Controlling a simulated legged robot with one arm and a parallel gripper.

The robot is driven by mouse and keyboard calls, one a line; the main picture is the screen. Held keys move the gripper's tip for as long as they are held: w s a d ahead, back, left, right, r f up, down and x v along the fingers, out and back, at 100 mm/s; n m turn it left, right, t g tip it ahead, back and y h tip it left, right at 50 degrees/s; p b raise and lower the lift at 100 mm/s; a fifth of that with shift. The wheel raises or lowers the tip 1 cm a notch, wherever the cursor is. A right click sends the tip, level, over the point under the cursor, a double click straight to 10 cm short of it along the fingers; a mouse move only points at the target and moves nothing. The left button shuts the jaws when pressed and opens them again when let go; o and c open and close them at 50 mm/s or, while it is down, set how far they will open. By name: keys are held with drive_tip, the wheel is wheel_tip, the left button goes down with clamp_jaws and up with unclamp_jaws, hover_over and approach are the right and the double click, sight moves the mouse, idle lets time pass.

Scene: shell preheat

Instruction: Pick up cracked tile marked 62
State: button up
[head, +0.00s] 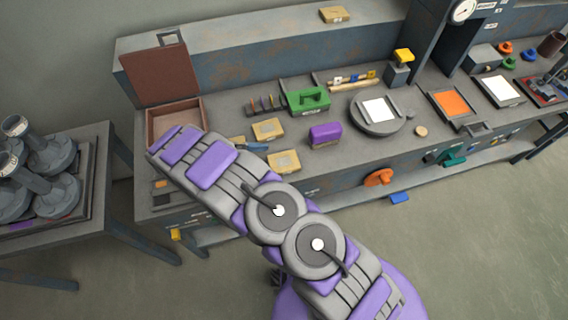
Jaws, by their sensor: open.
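I cannot make out a tile marked 62. Small tan blocks lie on the bench: one (268,129) left of the middle, one (284,162) at the front edge, and one (334,14) on the back ledge. Their markings are too small to read, and I cannot tell if any is a cracked tile. My purple and grey arm reaches from the bottom right to the upper left, ending over the front of an open reddish-brown box (152,124). The jaws do not show; the arm hides what lies beneath it.
A green case (309,99), a purple block (325,135) and a round plate (381,127) with a white square stand on the bench (235,105). An orange-filled tray (452,103) is to the right. A side table (97,190) with grey cylindrical parts stands at left.

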sight(286, 160)
drive_tip(key=shift+x, duration=1.05)
drive_tip(key=shift+w+f+b, duration=0.1)
drive_tip(key=shift+f+b, duration=0.15)
drive_tip(key=shift+b, duration=0.05)
drive_tip(key=shift+d+f, duration=0.15)
drive_tip(key=shift+d, duration=0.1)
drive_tip(key=x, duration=0.2)
drive_tip(key=r+b+x, duration=0.1)
drive_tip(key=x, duration=0.1)
drive_tip(key=shift+d+f+b, duration=0.25)
drive_tip(key=shift+d+b, duration=0.05)
drive_tip(key=shift+d, duration=0.3)
drive_tip(key=shift+a, duration=0.45)
drive_tip(key=c, duration=0.3)
drive_tip(key=shift+d, duration=0.3)
drive_tip(key=c, duration=0.7)
drive_tip(key=shift+a+r, duration=0.1)
